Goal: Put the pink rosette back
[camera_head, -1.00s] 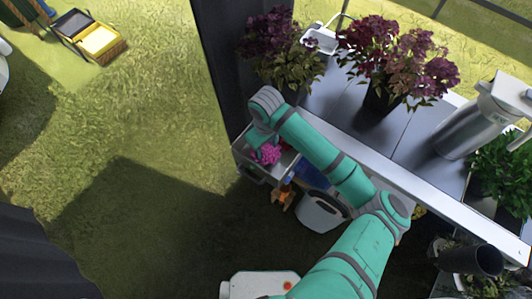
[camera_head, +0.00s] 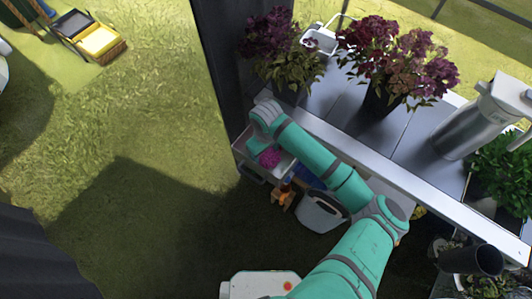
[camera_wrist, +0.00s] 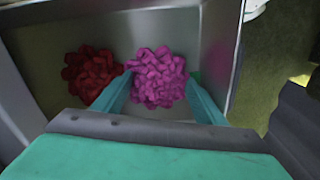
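The pink rosette (camera_wrist: 157,78) is a bumpy magenta flower head in the wrist view. It is inside a grey open bin (camera_wrist: 150,19) near the bin's floor, beside a similar dark red rosette (camera_wrist: 91,74). My gripper (camera_wrist: 158,76) reaches down into the bin. Its two teal fingers stand apart, one on each side of the pink rosette. Whether they press on it or stand just clear of it cannot be told. In the head view the pink rosette (camera_head: 269,158) shows below my gripper in the bin (camera_head: 247,163); the red rosette is not clearly visible there.
The bin is under the front edge of a grey table (camera_head: 333,103) with potted purple flowers (camera_head: 400,55) and a metal jug (camera_head: 478,115). A white bucket (camera_head: 320,213) and an orange-brown object (camera_head: 283,195) are close by.

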